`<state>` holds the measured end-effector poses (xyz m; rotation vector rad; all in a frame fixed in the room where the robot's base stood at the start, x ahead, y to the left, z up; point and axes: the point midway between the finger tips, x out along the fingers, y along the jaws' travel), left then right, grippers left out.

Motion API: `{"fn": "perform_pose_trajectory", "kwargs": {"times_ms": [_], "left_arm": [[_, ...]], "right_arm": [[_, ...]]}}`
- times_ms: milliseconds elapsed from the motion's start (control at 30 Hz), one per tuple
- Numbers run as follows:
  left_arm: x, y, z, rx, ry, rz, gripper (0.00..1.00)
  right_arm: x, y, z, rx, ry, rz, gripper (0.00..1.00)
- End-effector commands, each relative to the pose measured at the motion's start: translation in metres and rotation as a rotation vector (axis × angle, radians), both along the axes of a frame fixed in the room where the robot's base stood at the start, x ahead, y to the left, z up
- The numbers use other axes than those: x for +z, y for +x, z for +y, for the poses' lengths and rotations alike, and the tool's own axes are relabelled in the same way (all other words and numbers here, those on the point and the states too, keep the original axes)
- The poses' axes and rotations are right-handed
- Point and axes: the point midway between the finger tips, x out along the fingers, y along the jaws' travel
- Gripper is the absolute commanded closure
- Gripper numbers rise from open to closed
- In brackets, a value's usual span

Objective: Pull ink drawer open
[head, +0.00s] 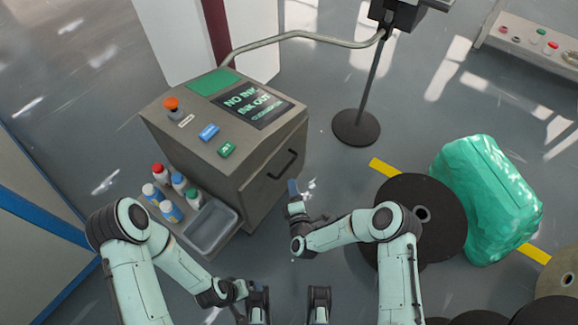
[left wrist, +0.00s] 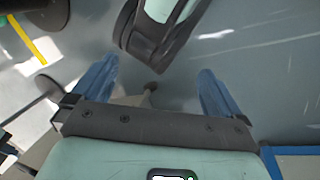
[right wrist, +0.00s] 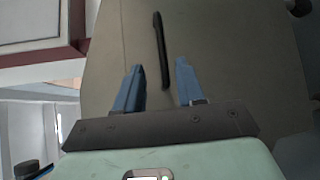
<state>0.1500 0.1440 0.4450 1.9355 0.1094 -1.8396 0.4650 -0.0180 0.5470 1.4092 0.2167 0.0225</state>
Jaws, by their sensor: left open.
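The ink drawer (head: 272,184) is the flat grey-brown front on the printer cabinet's right side, and it looks closed. Its black bar handle (head: 287,165) shows in the head view, and in the right wrist view the handle (right wrist: 162,50) stands upright beyond the fingers. My right gripper (head: 293,189) is just below the handle in the head view. In the right wrist view its blue fingers (right wrist: 157,86) are apart, with the handle's near end between their tips and nothing visibly gripped. My left gripper (left wrist: 157,88) is open and empty, low near my body.
The cabinet's top (head: 218,108) has an orange knob and a screen. Several ink bottles (head: 168,190) and a grey tray (head: 210,228) sit at its lower left. A pole stand (head: 356,127), black reel (head: 420,215) and green wrapped bundle (head: 487,200) stand to the right.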

Motion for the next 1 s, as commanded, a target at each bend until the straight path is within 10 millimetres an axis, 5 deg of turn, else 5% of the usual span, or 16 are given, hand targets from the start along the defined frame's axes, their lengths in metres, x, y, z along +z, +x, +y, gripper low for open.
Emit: {"fn": "perform_pose_trajectory", "kwargs": {"times_ms": [500, 967, 1000], "left_arm": [[-0.040, 0.051, 0.026, 0.055, 0.065, -0.132, 0.00], [-0.043, 0.060, 0.031, 0.064, 0.078, -0.157, 0.00], [-0.043, 0.060, 0.031, 0.064, 0.078, -0.157, 0.00]], "right_arm": [[-0.018, 0.096, 0.014, -0.001, 0.002, 0.003, 0.61], [-0.017, 0.109, 0.016, 0.001, 0.002, 0.004, 0.61], [-0.017, 0.109, 0.016, 0.001, 0.002, 0.004, 0.71]]}}
